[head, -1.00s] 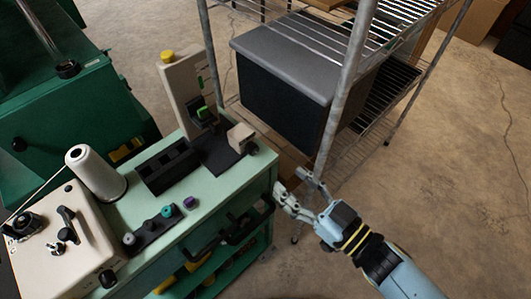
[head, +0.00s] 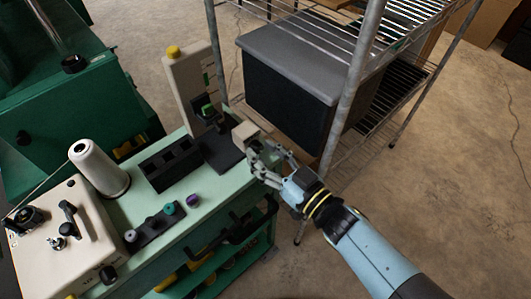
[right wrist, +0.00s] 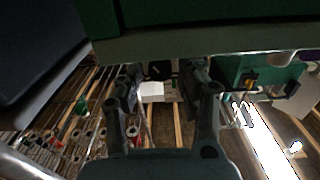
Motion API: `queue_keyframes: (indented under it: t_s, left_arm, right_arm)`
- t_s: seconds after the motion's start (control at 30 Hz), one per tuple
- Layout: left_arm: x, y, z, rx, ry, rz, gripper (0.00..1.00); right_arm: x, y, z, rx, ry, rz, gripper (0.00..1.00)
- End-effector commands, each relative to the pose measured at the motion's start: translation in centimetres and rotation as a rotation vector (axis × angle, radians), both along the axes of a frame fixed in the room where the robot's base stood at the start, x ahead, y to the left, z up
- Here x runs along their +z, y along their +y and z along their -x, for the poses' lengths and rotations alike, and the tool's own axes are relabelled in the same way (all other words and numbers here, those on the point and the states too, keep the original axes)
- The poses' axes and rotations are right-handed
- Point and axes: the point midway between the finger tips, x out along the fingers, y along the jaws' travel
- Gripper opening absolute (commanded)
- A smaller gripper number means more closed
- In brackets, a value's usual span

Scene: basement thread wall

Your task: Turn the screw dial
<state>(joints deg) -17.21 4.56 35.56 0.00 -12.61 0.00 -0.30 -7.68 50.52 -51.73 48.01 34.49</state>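No part is plainly marked as the screw dial, and I cannot tell which knob it is. A beige upright stand (head: 181,84) with a yellow knob (head: 174,51) on top rises from the bench's far edge. A black plate (head: 219,150) lies at its foot, with a small beige block (head: 245,133) at the plate's right end. A beige machine (head: 95,257) with black knobs sits at the near left. My right gripper (head: 265,161) is open and empty at the bench's right edge, close by the block. Its spread fingers also show in the right wrist view (right wrist: 162,82). My left gripper is out of view.
The green bench (head: 212,192) also holds a white thread cone (head: 98,169), a black slotted holder (head: 171,163) and several small coloured knobs. A wire rack (head: 345,95) with a dark grey-lidded bin (head: 297,62) stands just behind. Open floor lies at right.

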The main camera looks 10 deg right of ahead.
Motion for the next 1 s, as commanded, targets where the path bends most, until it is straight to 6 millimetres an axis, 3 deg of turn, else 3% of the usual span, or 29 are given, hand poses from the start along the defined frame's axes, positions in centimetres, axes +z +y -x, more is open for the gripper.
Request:
queue_keyframes:
  t_s: [0.03, 0.27, 0.43, 0.73, 1.0]
  left_arm:
    - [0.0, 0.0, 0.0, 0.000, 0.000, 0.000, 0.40]
    - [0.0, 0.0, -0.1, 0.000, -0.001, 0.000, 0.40]
    - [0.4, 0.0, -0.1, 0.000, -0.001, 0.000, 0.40]
    - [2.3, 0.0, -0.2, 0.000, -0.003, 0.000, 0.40]
    - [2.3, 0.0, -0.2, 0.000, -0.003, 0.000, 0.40]
  right_arm:
    - [0.0, 0.0, 0.0, 0.000, 0.000, 0.000, 0.30]
    - [0.0, 0.0, 0.0, 0.000, 0.000, 0.000, 0.00]
    - [0.2, 0.0, 0.0, 0.000, 0.024, -0.033, 0.00]
    - [0.2, 0.0, 0.0, 0.001, 0.264, -0.361, 0.00]
    - [0.0, 0.0, 0.1, 0.000, 0.294, -0.405, 0.00]
